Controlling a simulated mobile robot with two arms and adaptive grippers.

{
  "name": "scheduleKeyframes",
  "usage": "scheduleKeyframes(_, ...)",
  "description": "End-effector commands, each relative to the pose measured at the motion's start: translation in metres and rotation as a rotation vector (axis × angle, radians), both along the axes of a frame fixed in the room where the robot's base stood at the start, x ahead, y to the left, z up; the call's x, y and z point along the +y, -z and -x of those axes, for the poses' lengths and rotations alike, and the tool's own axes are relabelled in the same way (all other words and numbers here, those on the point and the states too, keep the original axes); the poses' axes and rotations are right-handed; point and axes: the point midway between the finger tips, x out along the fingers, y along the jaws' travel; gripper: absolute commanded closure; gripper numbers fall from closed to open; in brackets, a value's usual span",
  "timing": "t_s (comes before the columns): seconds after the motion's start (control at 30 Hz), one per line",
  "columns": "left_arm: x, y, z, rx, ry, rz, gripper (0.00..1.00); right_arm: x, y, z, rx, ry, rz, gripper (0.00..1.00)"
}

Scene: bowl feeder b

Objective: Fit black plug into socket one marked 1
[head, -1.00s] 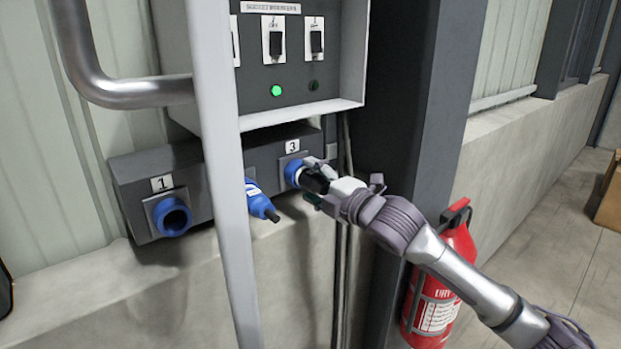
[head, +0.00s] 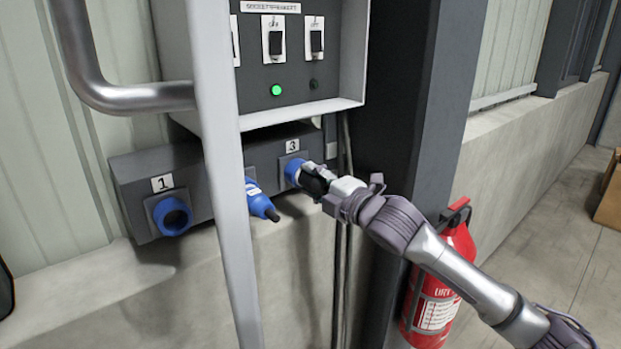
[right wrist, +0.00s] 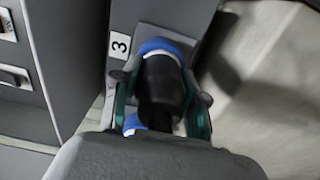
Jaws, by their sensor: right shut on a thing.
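The black plug (head: 313,185) sits at the blue socket (head: 292,171) marked 3, on the right end of the grey socket box; how deep it is seated cannot be told. My right gripper (head: 322,184) is shut on the black plug. In the right wrist view the fingers lie on either side of the black plug (right wrist: 162,80), with the blue socket rim (right wrist: 160,46) beyond it. Socket one (head: 173,216), a blue ring under the label 1, is empty at the box's left end. My left gripper is not in view.
A blue plug (head: 261,200) sits in the middle, its socket partly hidden by a grey post (head: 222,150). A switch cabinet (head: 290,95) with a lit green lamp hangs above. A dark column (head: 405,120) and a red fire extinguisher (head: 440,280) stand at the right.

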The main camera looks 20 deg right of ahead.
Motion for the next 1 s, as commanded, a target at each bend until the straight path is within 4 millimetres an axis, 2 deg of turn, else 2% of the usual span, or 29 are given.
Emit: scheduleKeyframes(1.0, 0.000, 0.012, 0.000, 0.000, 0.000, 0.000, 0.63, -0.011, 0.001, 0.038, -0.001, 0.001, 0.000, 1.00)
